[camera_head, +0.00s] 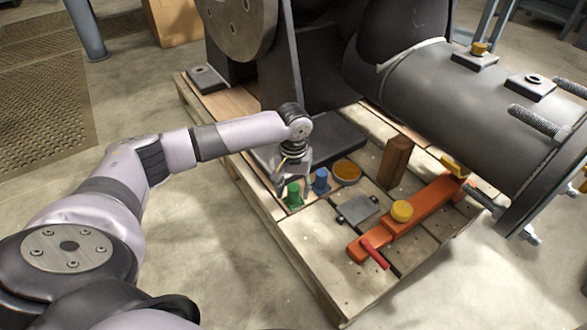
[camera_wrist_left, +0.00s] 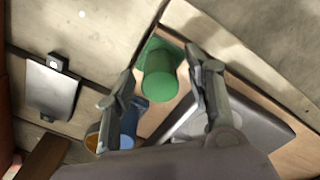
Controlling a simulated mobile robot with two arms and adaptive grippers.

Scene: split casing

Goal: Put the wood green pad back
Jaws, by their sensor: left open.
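The green pad (camera_head: 294,196) is a green cylinder on a square green base, standing on the pallet in the head view. In the left wrist view the green pad (camera_wrist_left: 160,77) shows between my fingers, with its base behind it. My left gripper (camera_head: 286,176) is just above and behind the green pad in the head view. In the left wrist view the left gripper (camera_wrist_left: 157,80) is open, with a finger on each side of the pad and no clear contact. My right gripper is in neither view.
A blue piece (camera_head: 320,182) stands close right of the green pad, with an orange round dish (camera_head: 347,171) beyond. A grey plate (camera_head: 357,209), a brown wood block (camera_head: 394,161) and an orange bar tool (camera_head: 415,213) are further right. The large dark casing (camera_head: 440,85) rises behind.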

